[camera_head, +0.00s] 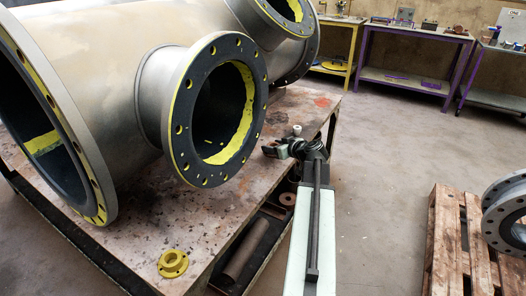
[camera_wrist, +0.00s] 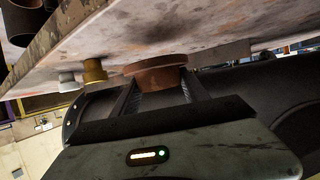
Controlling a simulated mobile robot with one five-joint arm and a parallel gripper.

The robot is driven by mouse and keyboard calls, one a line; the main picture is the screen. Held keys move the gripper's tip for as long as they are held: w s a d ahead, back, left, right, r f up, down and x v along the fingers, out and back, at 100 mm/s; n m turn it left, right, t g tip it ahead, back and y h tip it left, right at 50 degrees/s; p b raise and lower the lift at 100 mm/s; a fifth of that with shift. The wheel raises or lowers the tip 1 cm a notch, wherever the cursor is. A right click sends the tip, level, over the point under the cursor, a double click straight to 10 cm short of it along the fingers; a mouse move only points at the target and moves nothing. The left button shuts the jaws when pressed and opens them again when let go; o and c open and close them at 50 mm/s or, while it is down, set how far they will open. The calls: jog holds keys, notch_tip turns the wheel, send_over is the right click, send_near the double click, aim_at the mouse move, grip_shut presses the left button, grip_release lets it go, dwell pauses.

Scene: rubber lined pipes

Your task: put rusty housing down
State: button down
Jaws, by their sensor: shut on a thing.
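The rusty housing (camera_wrist: 157,70) is a round, flanged, reddish-brown part. In the wrist view it sits between the two fingers of my gripper (camera_wrist: 160,92), which is shut on it. Its flat wide face is close to the pale, stained tabletop (camera_wrist: 190,30); I cannot tell whether they touch. In the head view my gripper (camera_head: 270,152) is at the right edge of the worktable (camera_head: 225,215), beside the big pipe's flange. The housing is too small and hidden there to make out clearly.
A large grey pipe (camera_head: 90,50) with yellow-edged flanges fills much of the table. A yellow flanged part (camera_head: 173,263) lies near the front. The front tabletop has free room. A brown tube (camera_head: 245,248) lies on the lower shelf. A wooden pallet (camera_head: 460,240) stands right.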

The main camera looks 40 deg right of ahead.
jog(key=shift+w+d, duration=0.15)
jog(key=shift+w, duration=0.25)
notch_tip(320, 180, down, 4)
jog(key=b, duration=0.4)
jog(key=shift+s+d, duration=0.1)
jog(key=shift+a+r, duration=0.2)
jog(key=shift+r, duration=0.05)
jog(key=shift+w+f, duration=0.15)
jog(key=shift+w, duration=0.05)
jog(key=c, duration=0.6)
grip_release()
